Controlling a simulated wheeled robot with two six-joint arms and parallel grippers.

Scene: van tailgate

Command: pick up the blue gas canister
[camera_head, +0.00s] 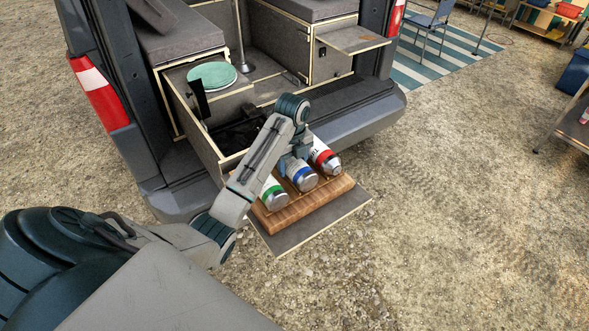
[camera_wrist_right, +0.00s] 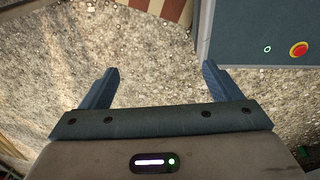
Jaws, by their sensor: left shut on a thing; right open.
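The blue gas canister (camera_head: 304,180), white and silver with a blue band, lies on a wooden rack (camera_head: 310,208) on the pulled-out board behind the van. It is between the green-banded canister (camera_head: 273,196) and the red-banded canister (camera_head: 326,158). My left gripper (camera_head: 295,166) reaches down over the blue canister and is shut on it; the gripper and arm hide part of the canister. I cannot tell whether it is lifted off the rack. My right gripper (camera_wrist_right: 157,90) is open and empty above gravel in the right wrist view.
The grey board (camera_head: 347,207) sticks out past the van bumper (camera_head: 365,118). A green round plate (camera_head: 212,75) sits in the van. A blue chair (camera_head: 430,22) stands on a striped mat (camera_head: 440,55) at the back right. Open gravel lies to the right.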

